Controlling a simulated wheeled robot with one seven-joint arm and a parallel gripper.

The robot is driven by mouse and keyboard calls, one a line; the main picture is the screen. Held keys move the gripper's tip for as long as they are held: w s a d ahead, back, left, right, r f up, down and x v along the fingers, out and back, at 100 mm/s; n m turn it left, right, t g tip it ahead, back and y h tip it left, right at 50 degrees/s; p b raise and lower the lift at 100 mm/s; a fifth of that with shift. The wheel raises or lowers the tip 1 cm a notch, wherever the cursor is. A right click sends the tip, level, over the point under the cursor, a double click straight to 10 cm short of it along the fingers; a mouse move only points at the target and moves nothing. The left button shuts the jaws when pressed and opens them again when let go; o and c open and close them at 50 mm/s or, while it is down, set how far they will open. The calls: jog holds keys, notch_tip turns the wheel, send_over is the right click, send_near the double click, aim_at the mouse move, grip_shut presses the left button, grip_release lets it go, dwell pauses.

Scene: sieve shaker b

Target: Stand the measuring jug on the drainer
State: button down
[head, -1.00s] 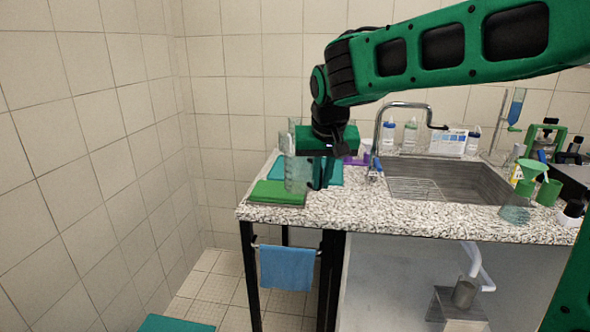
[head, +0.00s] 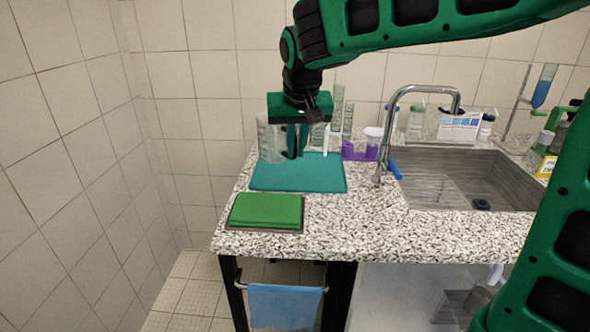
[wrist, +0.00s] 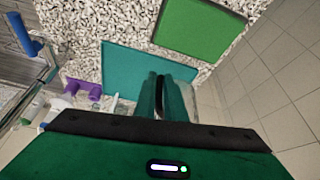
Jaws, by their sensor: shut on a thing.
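The measuring jug (head: 268,140) is clear and looks upright in the head view. My gripper (head: 297,154) points down at its right side and is shut on it, probably by the handle or wall. In the wrist view my gripper (wrist: 160,78) hides part of the jug (wrist: 180,108). A flat teal mat (head: 300,176), likely the drainer, lies on the counter. It also shows in the wrist view (wrist: 125,62). The jug is over or just behind the mat's back left part. I cannot tell whether its base touches.
A green pad (head: 266,209) on a dark tray lies in front of the mat. Clear tall glassware (head: 338,112) and a purple rack (head: 360,151) stand behind and right. The tap (head: 385,130) and sink (head: 450,185) are further right. The wall is close behind.

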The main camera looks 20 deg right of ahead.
jog(key=shift+w+d+f, duration=0.1)
jog(key=shift+w+d, duration=0.05)
jog(key=shift+w, duration=0.2)
jog(key=shift+w+d+f, duration=1.1)
jog(key=shift+d+f, duration=0.4)
jog(key=shift+f, duration=0.3)
jog(key=shift+w+d+f, duration=1.1)
jog(key=shift+d+f, duration=0.4)
jog(key=shift+f, duration=0.3)
jog(key=shift+w+d+f, duration=1.1)
jog(key=shift+d+f, duration=0.4)
jog(key=shift+f, duration=0.3)
jog(key=c, duration=1.8)
grip_release()
